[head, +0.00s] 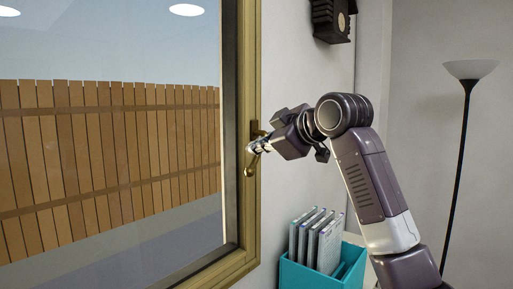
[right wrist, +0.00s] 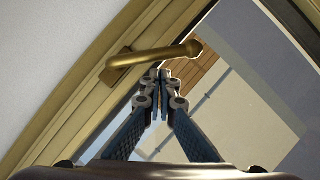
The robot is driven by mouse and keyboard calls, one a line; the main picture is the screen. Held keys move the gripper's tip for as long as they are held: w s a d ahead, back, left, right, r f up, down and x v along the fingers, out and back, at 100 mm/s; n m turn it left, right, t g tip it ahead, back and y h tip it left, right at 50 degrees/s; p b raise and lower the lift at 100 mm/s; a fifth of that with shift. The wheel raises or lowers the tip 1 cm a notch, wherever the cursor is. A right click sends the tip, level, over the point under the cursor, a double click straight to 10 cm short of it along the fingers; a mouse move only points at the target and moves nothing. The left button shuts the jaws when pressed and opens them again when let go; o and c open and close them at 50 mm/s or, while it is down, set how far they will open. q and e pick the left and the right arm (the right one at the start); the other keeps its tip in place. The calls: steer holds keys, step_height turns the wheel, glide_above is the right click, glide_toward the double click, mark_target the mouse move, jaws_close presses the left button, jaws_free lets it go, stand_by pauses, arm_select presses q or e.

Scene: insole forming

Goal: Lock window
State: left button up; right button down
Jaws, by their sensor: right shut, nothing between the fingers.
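The window (head: 110,130) fills the left of the head view, with a gold-brown frame (head: 248,60). Its brass handle is on the right side of the frame; the rounded end (head: 249,170) shows just below my right gripper (head: 257,147), whose fingers hide part of the handle. In the right wrist view the handle (right wrist: 155,56) runs from its mount on the frame (right wrist: 90,90) to a rounded tip over the glass. My right gripper (right wrist: 160,75) is shut and empty, its fingertips close to the handle's bar; I cannot tell whether they touch. My left gripper is out of view.
A teal bin (head: 310,276) with several upright folders (head: 315,238) stands below my right arm. A dark box (head: 332,18) hangs on the wall above. A floor lamp (head: 464,130) stands at the right. A wooden fence (head: 100,150) shows through the glass.

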mark_target(258, 158)
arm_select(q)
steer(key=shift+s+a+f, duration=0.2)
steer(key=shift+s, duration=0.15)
arm_select(e)
steer(key=shift+d+f, duration=0.1)
steer(key=shift+f, duration=0.15)
arm_select(q)
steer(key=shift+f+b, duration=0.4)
steer(key=shift+b, duration=0.15)
arm_select(e)
steer(key=shift+w+d+f+n+t, duration=0.1)
steer(key=shift+w+f+n+t, duration=0.15)
steer(key=shift+f+n+t, duration=0.5)
steer(key=shift+w+d+f+n, duration=0.2)
steer(key=shift+n, duration=0.45)
steer(key=shift+w+d+f+n+t+b, duration=0.1)
steer(key=shift+w+f+n+t+b, duration=0.1)
steer(key=shift+f+n+t+b, duration=0.15)
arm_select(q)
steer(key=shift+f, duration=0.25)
arm_select(e)
steer(key=shift+w+d+f+n+t, duration=0.2)
steer(key=shift+w+f+n+t, duration=0.1)
steer(key=shift+n, duration=0.3)
steer(key=shift+w+d+f+n+t, duration=0.2)
steer(key=shift+w+n+t, duration=0.1)
steer(key=shift+n, duration=0.25)
steer(key=shift+w+d, duration=0.1)
